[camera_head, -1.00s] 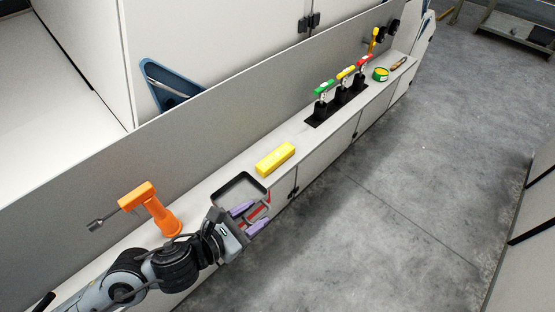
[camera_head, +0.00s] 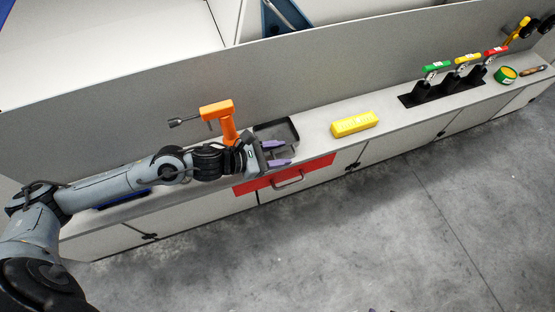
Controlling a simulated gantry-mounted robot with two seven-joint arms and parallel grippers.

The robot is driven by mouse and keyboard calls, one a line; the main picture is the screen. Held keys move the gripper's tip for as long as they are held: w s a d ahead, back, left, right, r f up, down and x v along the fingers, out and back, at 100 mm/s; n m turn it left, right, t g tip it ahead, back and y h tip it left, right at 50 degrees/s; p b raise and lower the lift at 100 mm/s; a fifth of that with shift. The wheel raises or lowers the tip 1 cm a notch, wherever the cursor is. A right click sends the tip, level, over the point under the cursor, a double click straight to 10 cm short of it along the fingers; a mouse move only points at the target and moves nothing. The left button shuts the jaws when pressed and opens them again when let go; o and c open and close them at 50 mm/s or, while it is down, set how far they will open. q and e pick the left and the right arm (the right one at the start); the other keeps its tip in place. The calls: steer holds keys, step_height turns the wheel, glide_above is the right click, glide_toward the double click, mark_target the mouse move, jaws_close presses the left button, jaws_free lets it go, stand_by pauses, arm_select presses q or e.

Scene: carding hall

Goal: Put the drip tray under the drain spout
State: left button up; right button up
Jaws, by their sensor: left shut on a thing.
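The drip tray (camera_head: 293,126), a shallow tray with a dark rim, is at the narrow ledge, just right of the orange drill-like tool. My left gripper (camera_head: 277,153), with purple fingertips, is shut on the tray's near side. The fingers and wrist hide part of the tray, and I cannot tell whether it rests on the ledge or is slightly raised. I cannot make out the drain spout for certain.
The orange tool (camera_head: 224,122) stands close left of the tray. A yellow box (camera_head: 354,124) lies to the right. A red panel (camera_head: 250,187) is below the gripper.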

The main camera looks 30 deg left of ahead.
arm_select(q)
steer(key=shift+a+f+b, duration=0.1)
steer(key=shift+f+b, duration=0.25)
steer(key=shift+f, duration=1.7)
steer(key=shift+f, duration=0.2)
steer(key=o, duration=1.2)
steer(key=shift+r, duration=0.1)
